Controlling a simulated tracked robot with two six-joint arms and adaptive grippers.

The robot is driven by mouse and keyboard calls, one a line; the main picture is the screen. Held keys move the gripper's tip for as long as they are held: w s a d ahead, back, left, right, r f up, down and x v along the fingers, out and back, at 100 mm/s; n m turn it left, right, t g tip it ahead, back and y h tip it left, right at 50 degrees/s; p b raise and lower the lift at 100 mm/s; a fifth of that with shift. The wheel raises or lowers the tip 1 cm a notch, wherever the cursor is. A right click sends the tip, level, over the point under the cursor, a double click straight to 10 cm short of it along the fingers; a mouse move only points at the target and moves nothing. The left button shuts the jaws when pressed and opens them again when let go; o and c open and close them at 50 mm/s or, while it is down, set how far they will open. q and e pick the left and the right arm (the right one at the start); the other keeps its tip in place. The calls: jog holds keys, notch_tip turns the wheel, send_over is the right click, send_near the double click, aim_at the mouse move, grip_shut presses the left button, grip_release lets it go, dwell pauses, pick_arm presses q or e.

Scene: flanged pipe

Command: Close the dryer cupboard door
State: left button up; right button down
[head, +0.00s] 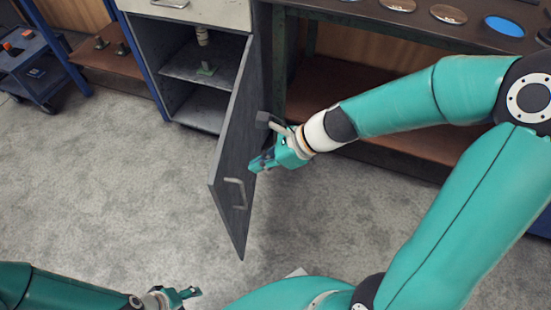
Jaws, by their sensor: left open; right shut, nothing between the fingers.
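The dark grey cupboard door (231,150) stands wide open, hinged at the right side of the cupboard (207,68) and swung out toward me. My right gripper (256,165) is shut and empty beside the right face of the door, at about mid-width. I cannot tell whether its tips touch the door. My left gripper (192,293) is open and empty at the bottom of the picture, well away from the door.
A drawer (190,10) is above. A dark bench (400,20) with several discs stands to the right. A blue cart (35,65) is at far left. The floor (120,190) left of the door is clear.

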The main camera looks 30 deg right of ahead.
aim_at(225, 172)
jog(key=w+a, duration=0.1)
jog(key=w+a+f, duration=0.1)
jog(key=w+a+f+b, duration=0.1)
jog(key=a, duration=0.1)
jog(key=shift+w+a, duration=0.3)
jog(key=shift+a, duration=0.1)
